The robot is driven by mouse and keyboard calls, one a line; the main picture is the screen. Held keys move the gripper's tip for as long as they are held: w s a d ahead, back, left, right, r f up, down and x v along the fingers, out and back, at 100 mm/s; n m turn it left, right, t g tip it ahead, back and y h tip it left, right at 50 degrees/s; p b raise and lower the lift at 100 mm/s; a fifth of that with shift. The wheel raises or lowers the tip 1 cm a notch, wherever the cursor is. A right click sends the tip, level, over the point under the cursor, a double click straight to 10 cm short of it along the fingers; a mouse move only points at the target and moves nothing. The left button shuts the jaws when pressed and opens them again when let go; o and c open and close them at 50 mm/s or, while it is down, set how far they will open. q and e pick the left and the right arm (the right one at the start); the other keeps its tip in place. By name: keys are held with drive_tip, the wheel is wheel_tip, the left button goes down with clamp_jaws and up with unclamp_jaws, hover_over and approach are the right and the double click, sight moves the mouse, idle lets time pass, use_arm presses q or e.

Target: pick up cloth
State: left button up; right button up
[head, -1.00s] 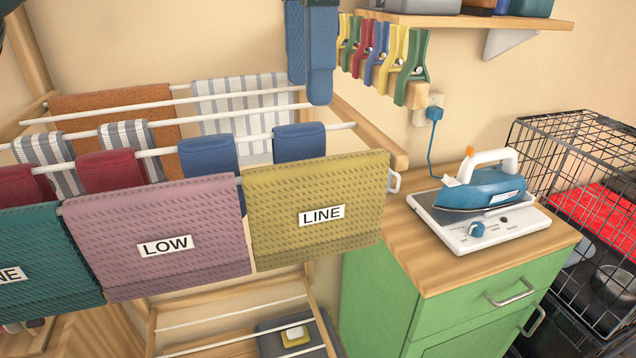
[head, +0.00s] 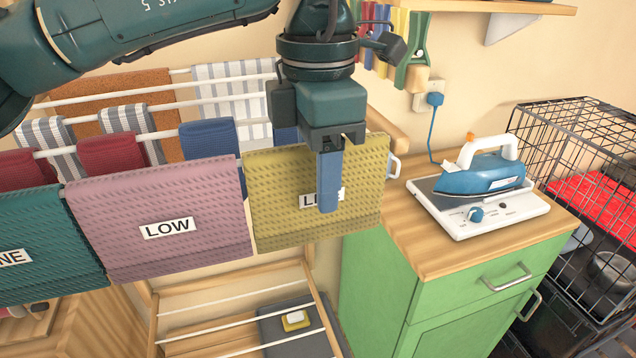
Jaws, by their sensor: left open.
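Several cloths hang on the drying rack. A mustard-yellow cloth (head: 275,200) labelled LINE is at the front right, a pink cloth (head: 205,215) labelled LOW is beside it, and a teal cloth (head: 50,245) is cut off at the left edge. My left gripper (head: 328,205) points down, its blue fingers in front of the yellow cloth and covering part of its label. It is open and holds nothing that I can see. The fingers overlap in this view, and I cannot tell whether they touch the cloth. My right gripper is not in view.
White rack rods (head: 105,105) carry more small cloths behind. A green cabinet (head: 455,310) with a blue iron (head: 485,180) on its white base stands to the right, beside a black wire cage (head: 590,130).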

use_arm(q)
drive_tip(key=shift+c, duration=0.6)
drive_tip(key=c, duration=0.9)
clamp_jaws()
drive_tip(key=shift+r, duration=0.1)
